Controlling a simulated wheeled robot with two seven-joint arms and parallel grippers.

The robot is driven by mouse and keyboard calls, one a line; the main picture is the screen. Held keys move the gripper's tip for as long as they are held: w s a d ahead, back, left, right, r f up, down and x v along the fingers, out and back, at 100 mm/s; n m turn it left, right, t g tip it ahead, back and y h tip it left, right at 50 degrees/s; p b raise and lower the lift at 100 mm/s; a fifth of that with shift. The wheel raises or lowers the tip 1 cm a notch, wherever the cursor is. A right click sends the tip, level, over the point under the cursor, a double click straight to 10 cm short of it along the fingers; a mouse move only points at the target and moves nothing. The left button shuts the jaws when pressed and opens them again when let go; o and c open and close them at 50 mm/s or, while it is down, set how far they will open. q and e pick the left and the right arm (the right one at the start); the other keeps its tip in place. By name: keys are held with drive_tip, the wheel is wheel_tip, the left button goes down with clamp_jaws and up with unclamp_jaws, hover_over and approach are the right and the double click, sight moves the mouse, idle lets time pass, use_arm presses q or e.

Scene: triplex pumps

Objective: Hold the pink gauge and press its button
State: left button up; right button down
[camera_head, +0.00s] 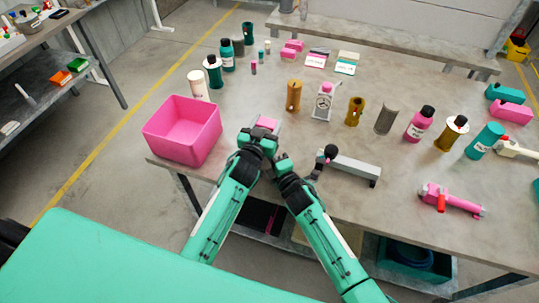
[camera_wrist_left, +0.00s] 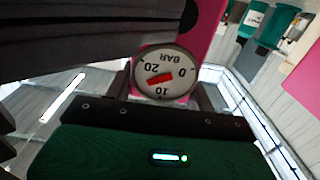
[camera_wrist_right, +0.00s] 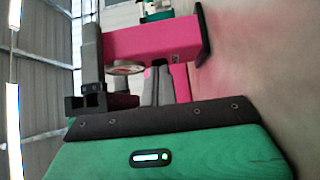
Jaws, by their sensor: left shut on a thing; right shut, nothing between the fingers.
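The pink gauge (camera_head: 267,123) shows just beyond my left gripper (camera_head: 262,137) in the head view. My left gripper is shut on it. In the left wrist view its round white dial (camera_wrist_left: 167,73) with a red needle faces the camera, in front of the pink body (camera_wrist_left: 203,25). In the right wrist view the gauge's pink body (camera_wrist_right: 150,42) lies across the picture with the dial seen edge-on. My right gripper (camera_wrist_right: 163,85) is shut and empty, close to the gauge; I cannot tell whether it touches. The button cannot be made out.
A pink bin (camera_head: 183,130) stands at the table's left edge. A grey bar-shaped tool (camera_head: 348,166) lies right of my right gripper. Bottles, brass parts and a small white scale (camera_head: 323,104) stand farther back. A pink tool (camera_head: 452,200) lies at the right.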

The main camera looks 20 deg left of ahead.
use_arm(q)
drive_tip(key=shift+s+d, duration=0.15)
drive_tip(key=shift+d, duration=0.2)
use_arm(e)
drive_tip(key=shift+w+d, duration=0.25)
drive_tip(key=shift+w, duration=0.5)
use_arm(q)
drive_tip(key=shift+s+d, duration=0.1)
drive_tip(key=shift+d, duration=0.05)
use_arm(e)
drive_tip(key=shift+w+d, duration=0.1)
use_arm(q)
drive_tip(key=shift+a, duration=0.3)
use_arm(e)
drive_tip(key=shift+s+a+v, duration=0.15)
drive_tip(key=shift+s+v, duration=0.05)
drive_tip(key=shift+v, duration=1.2)
drive_tip(key=shift+s+a+v, duration=0.15)
drive_tip(key=shift+a+v, duration=0.05)
drive_tip(key=shift+v, duration=1.2)
drive_tip(key=shift+s+a+v, duration=0.15)
drive_tip(key=shift+s+v, duration=0.05)
drive_tip(key=shift+v, duration=1.2)
use_arm(q)
drive_tip(key=o, duration=1.2)
